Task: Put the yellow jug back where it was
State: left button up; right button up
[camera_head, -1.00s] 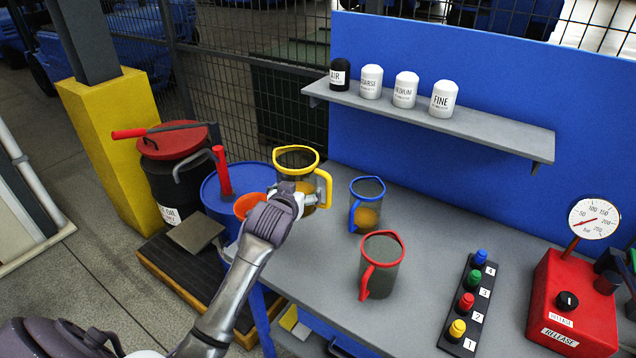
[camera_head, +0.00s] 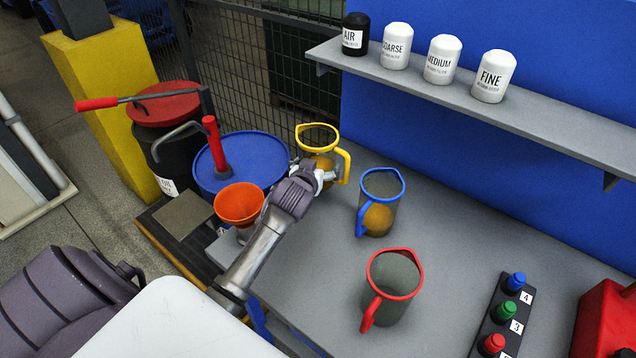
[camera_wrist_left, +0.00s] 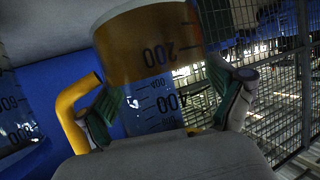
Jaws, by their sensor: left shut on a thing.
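The yellow jug (camera_head: 318,148), clear with a yellow rim and handle, is at the bench's back left corner in the head view, holding amber liquid. My left gripper (camera_head: 321,177) is shut on its body; the jug looks upright. In the left wrist view my left gripper (camera_wrist_left: 165,98) has a finger on each side of the marked jug body (camera_wrist_left: 158,65), with the yellow handle by the left finger. The jug's base is hidden, so I cannot tell whether it touches the bench. My right gripper is out of view.
A blue-rimmed jug (camera_head: 380,190) with amber liquid and a red-rimmed jug (camera_head: 394,285) stand on the grey bench (camera_head: 455,240). An orange funnel (camera_head: 239,203) and blue drum (camera_head: 262,152) are left of the yellow jug. A shelf (camera_head: 560,115) bears several canisters. Wire mesh stands behind.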

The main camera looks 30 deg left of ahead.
pick_arm(q)
notch_tip(320, 180, down, 5)
jog(key=shift+r, duration=0.1)
jog(key=shift+f, duration=0.3)
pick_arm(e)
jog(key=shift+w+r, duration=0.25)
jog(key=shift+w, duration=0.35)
pick_arm(q)
jog(key=shift+f, duration=0.15)
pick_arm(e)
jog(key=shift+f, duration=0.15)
pick_arm(q)
jog(key=o, duration=1.3)
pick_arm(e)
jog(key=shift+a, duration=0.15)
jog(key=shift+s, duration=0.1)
